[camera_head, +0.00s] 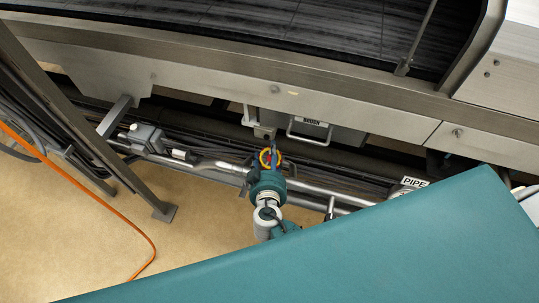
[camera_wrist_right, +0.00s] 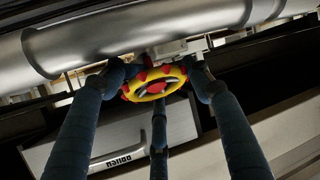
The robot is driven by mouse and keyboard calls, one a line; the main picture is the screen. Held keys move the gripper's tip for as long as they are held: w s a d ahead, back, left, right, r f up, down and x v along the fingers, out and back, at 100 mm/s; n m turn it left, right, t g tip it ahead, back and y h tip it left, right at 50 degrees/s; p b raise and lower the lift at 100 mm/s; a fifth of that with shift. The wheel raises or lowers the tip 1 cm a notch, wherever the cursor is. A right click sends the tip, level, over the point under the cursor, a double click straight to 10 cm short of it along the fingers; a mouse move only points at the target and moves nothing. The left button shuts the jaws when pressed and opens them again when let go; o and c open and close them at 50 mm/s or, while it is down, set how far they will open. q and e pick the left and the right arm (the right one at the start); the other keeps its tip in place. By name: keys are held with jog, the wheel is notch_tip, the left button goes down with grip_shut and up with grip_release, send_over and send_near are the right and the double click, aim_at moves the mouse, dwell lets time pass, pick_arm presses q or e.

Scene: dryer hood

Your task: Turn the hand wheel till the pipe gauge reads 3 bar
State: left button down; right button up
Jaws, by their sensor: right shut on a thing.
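The hand wheel (camera_head: 265,158) is a small yellow and red wheel on the pipe run under the machine. It also shows in the right wrist view (camera_wrist_right: 155,87), with a yellow rim, red knobs and a red hub. My right gripper (camera_head: 272,155) is shut on the wheel. In the right wrist view, its dark fingers (camera_wrist_right: 158,82) reach both sides of the rim, with a third finger below. A white label reading PIPE (camera_head: 415,181) shows at the right. The pipe gauge's dial and reading cannot be made out. My left gripper is not in view.
A steel machine frame (camera_head: 330,88) runs above the pipes. A grey box with a handle and a BRUSH label (camera_head: 312,121) hangs behind the wheel. A grey leg (camera_head: 95,125) and an orange cable (camera_head: 88,190) stand at the left. The tan floor (camera_head: 60,235) is open at lower left.

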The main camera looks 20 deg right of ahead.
jog(key=shift+w+d+r, duration=0.15)
jog(key=shift+d+r, duration=0.1)
jog(key=shift+d, duration=0.1)
dwell(0.5)
jog(key=shift+r+n, duration=0.1)
jog(key=shift+n, duration=0.5)
jog(key=shift+r+n+y+p, duration=0.1)
jog(key=shift+n+y+p, duration=0.45)
jog(key=shift+n+y, duration=0.15)
jog(key=n+y+p, duration=0.2)
jog(key=n, duration=0.1)
jog(key=shift+w+r+p, duration=0.1)
jog(key=shift+w+p, duration=0.05)
jog(key=shift+p, duration=0.15)
jog(key=shift+a+n+g+y+p, duration=0.1)
jog(key=shift+n+g+y+p, duration=0.25)
jog(key=shift+n+y, duration=0.2)
jog(key=shift+f, duration=0.2)
jog(key=o, duration=1.3)
jog(key=shift+o, duration=0.2)
jog(key=shift+s+f, duration=0.15)
jog(key=shift+s, duration=0.05)
